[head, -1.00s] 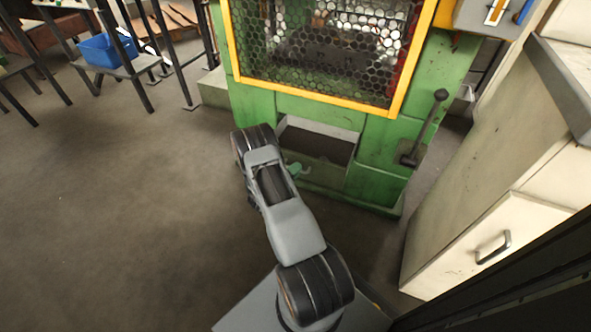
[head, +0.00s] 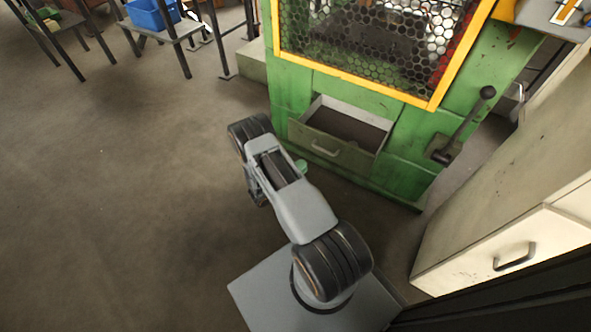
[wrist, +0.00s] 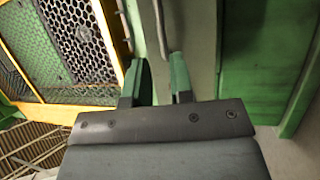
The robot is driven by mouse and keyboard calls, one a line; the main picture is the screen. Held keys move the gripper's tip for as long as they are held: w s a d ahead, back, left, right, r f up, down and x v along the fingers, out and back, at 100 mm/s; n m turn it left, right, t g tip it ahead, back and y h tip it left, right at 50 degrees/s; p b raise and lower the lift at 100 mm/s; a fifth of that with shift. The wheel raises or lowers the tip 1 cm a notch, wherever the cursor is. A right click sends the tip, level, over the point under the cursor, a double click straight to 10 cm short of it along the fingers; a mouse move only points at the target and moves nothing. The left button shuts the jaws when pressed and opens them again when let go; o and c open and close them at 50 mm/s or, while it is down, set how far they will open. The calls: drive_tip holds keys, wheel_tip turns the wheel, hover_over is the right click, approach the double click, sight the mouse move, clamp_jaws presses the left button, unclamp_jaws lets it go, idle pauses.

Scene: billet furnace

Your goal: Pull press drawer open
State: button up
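The press drawer (head: 337,153) stands out from the lower front of the green press (head: 405,150) in the head view, its inside showing from above. Its grey bar handle (head: 326,150) is on the drawer front. My gripper (head: 301,166) is mostly hidden behind my forearm; a green finger part shows just below and left of the handle, seemingly apart from it. In the wrist view my gripper (wrist: 160,68) has its two green fingers apart. A grey curved bar (wrist: 161,30) runs beyond the gap between them; whether it lies between the fingertips is unclear.
A yellow-framed mesh guard (head: 360,50) is above the drawer, and a black-knobbed lever (head: 465,125) is to its right. A pale cabinet (head: 510,190) stands close on the right. The floor (head: 120,200) at left is clear.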

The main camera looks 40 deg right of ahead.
drive_tip(key=shift+a+f, duration=0.15)
drive_tip(key=shift+a, duration=0.55)
drive_tip(key=shift+a+f, duration=0.1)
drive_tip(key=shift+a, duration=0.55)
